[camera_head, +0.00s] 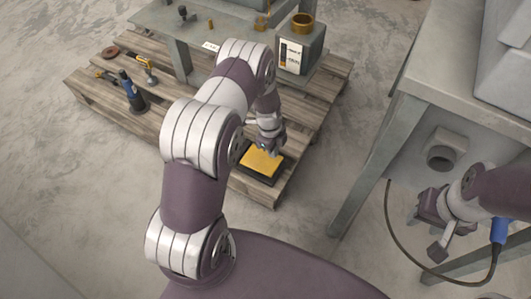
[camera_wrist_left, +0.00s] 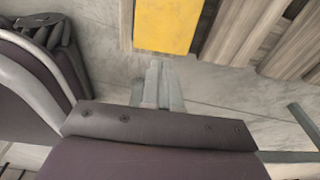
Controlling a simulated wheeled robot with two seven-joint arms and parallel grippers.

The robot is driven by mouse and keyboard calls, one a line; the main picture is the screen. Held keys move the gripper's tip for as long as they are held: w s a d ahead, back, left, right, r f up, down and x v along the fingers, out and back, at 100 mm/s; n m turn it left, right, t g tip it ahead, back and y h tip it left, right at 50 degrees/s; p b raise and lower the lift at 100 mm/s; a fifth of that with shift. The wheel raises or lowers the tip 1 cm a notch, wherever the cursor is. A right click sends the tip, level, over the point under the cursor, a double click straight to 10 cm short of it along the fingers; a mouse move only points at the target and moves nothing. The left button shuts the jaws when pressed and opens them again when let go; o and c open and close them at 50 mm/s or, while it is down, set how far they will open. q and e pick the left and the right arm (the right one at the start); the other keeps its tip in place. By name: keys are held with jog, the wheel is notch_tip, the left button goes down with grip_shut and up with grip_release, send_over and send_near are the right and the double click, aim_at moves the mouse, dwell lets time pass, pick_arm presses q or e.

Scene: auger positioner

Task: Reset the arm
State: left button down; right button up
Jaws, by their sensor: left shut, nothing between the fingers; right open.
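My left gripper (camera_head: 268,147) hangs at the end of my left arm near the front corner of a wooden pallet. It is shut and empty. A flat yellow pad (camera_head: 261,163) with a dark edge lies on the pallet just below the gripper in the head view. In the left wrist view the shut fingers (camera_wrist_left: 157,84) point toward the yellow pad (camera_wrist_left: 168,24), with floor visible around them. I cannot tell whether the fingertips touch the pad. My right gripper (camera_head: 425,228) is open and empty at the right, beside the grey table's legs.
The pallet (camera_head: 90,83) carries a blue-and-black tool (camera_head: 133,93), a small yellow-handled tool (camera_head: 146,68) and a grey bench (camera_head: 225,20). A box with a brass ring (camera_head: 302,24) stands behind my left arm. A grey table (camera_head: 440,75) stands right; floor between is clear.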

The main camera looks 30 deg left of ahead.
pick_arm(q)
jog(key=shift+d+r, duration=0.1)
jog(key=shift+r, duration=0.45)
jog(key=shift+w, duration=0.1)
